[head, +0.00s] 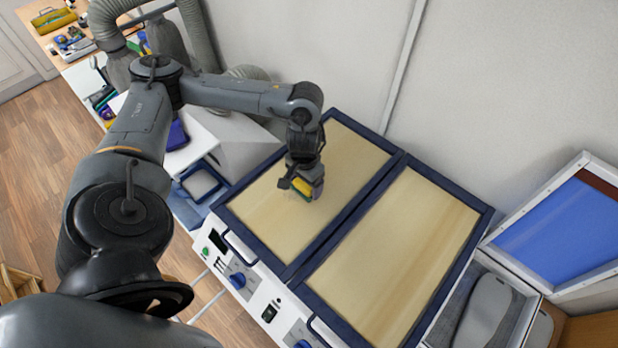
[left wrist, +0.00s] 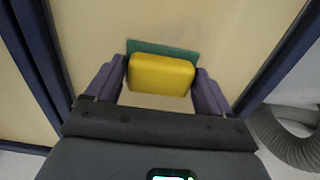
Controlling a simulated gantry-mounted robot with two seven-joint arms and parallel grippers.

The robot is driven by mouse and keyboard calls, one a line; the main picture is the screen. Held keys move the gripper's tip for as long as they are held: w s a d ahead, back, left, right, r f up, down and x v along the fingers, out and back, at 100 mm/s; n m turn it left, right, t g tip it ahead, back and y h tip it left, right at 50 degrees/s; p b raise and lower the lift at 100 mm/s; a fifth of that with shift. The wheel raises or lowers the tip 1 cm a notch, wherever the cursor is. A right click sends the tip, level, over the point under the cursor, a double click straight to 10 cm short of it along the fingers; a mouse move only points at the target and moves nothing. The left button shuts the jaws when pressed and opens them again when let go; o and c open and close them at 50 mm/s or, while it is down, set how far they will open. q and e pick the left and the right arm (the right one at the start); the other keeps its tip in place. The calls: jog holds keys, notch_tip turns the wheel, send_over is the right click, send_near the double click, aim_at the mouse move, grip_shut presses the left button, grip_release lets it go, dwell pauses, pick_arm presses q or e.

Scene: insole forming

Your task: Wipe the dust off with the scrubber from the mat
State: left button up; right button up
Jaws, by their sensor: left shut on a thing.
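The scrubber is a yellow block with a green pad. In the left wrist view the scrubber (left wrist: 162,74) sits between the two purple fingers of my left gripper (left wrist: 160,84), which is shut on it. In the head view my left gripper (head: 303,186) is over the left mat, and the yellow of the scrubber (head: 302,187) shows at its tip. I cannot tell whether the pad touches the mat. The left mat (head: 262,213) is tan with a dark blue frame. A second tan mat (head: 400,255) lies to its right. No distinct dust shows. My right gripper is out of view.
The machine's white front panel (head: 258,305) has knobs and handles. At the right are an open box with a blue panel (head: 563,232) and grey insoles (head: 486,315). A blue tray (head: 200,185) stands left of the mats. A wall rises behind. A grey hose (left wrist: 285,140) is near the mat's edge.

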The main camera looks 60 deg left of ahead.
aim_at(297, 197)
pick_arm(q)
jog(key=shift+s+d, duration=0.4)
jog(key=shift+s, duration=0.65)
jog(key=shift+s+d, duration=0.45)
jog(key=shift+s, duration=0.55)
jog(key=shift+s+d, duration=0.4)
jog(key=shift+s, duration=0.65)
jog(key=shift+w, duration=0.1)
jog(key=shift+w+a, duration=0.3)
jog(key=shift+w, duration=0.4)
jog(key=shift+w+a, duration=0.3)
jog(key=shift+w, duration=0.4)
jog(key=shift+w+a+f, duration=0.1)
jog(key=shift+w+a, duration=0.25)
jog(key=shift+w, duration=0.45)
jog(key=shift+w+a+f, duration=0.1)
jog(key=shift+w+a, duration=0.2)
jog(key=shift+w, duration=0.5)
jog(key=shift+c, duration=0.4)
jog(key=shift+w+a+r, duration=0.1)
jog(key=shift+w+a, duration=0.25)
jog(key=shift+w, duration=0.6)
jog(key=shift+w+a+f, duration=0.1)
jog(key=shift+w+a, duration=0.3)
jog(key=shift+w, duration=0.55)
jog(key=shift+w+a+r, duration=0.1)
jog(key=shift+w+a, duration=0.25)
jog(key=shift+w, duration=0.6)
jog(key=shift+r, duration=3)
jog(key=shift+r, duration=0.15)
